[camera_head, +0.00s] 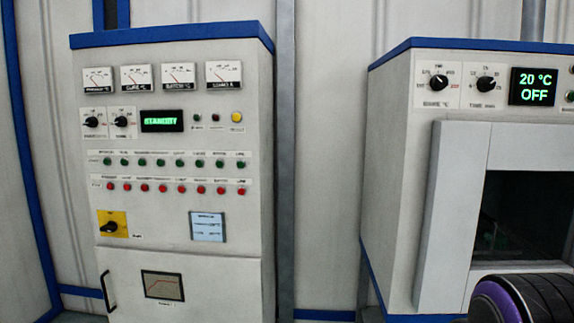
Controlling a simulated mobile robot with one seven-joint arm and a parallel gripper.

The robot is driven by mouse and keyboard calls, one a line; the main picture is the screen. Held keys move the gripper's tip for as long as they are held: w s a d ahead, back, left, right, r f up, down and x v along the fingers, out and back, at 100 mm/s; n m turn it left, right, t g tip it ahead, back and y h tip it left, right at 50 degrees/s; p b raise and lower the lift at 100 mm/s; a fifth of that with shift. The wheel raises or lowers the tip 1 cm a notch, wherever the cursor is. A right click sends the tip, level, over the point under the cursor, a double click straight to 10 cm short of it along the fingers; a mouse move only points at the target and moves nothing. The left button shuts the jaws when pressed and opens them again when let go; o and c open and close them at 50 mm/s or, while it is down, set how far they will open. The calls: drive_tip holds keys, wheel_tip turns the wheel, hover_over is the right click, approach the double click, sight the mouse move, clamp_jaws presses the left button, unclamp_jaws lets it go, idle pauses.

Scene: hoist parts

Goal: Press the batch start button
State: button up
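A light grey control cabinet (240,275) with a blue top edge stands at the left. Its green display (161,121) appears to read STANDBY. Below it runs a row of several green buttons (161,162), with a row of several red buttons (163,188) underneath. Their labels are too small to read surely, so I cannot tell which one is the batch start button. Small dark and red buttons and a yellow button (236,117) sit right of the display. My gripper is not in view; a black and purple part of my arm shows at the bottom right.
Four-sided oven-like cabinet (395,180) at the right has knobs, a display (533,87) reading 20 °C OFF, and a dark window. The left cabinet also has gauges (135,77), a yellow-plated rotary switch (112,224) and a door handle (105,291). A gap separates the cabinets.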

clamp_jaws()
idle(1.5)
